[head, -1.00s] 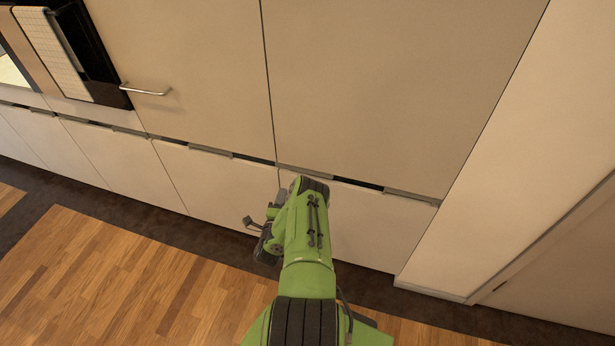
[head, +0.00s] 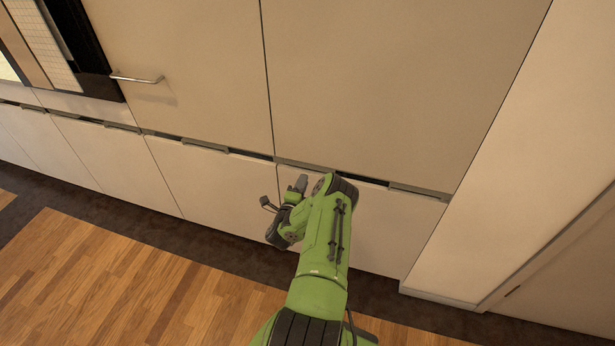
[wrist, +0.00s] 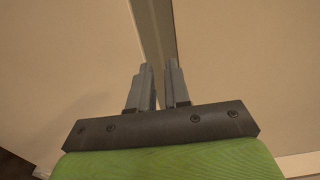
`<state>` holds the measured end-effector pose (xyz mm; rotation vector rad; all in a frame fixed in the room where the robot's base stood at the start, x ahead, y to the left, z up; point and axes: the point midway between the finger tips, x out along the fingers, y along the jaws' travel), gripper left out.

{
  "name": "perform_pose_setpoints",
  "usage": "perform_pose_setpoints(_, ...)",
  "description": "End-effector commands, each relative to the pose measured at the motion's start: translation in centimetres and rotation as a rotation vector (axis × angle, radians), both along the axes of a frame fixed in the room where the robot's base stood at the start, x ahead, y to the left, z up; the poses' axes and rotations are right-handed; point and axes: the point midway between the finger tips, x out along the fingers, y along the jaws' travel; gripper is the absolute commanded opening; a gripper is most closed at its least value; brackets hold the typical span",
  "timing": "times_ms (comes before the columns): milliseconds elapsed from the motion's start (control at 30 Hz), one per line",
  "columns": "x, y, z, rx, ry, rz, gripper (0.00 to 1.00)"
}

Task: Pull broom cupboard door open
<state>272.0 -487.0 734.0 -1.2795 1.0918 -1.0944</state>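I cannot tell for certain which door is the broom cupboard's. A tall plain beige door (head: 390,85) without a handle fills the upper right of the head view and looks shut. A tall door (head: 200,75) with a bar handle (head: 137,79) is left of it, also shut. My gripper (head: 301,182) is just below the grey grip rail (head: 305,167) under the right door. In the wrist view my gripper (wrist: 160,72) has its two fingers apart, with a rail and dark groove (wrist: 155,35) running between and beyond them. Contact cannot be told.
Low beige fronts (head: 210,185) run along below the groove. A pale side wall (head: 500,180) stands to the right, with another panel beyond. A dark oven (head: 80,50) is at the upper left. Wooden floor (head: 120,285) is clear in front.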

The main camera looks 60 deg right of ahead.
Motion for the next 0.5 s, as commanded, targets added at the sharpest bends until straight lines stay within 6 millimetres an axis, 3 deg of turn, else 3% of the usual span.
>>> perform_pose_setpoints(200, 0.7, -4.6, -0.2, -0.002, 0.000, -0.001, 0.17)
perform_pose_setpoints(500, 0.9, -6.0, 0.0, 0.001, 0.000, 0.001, 0.17)
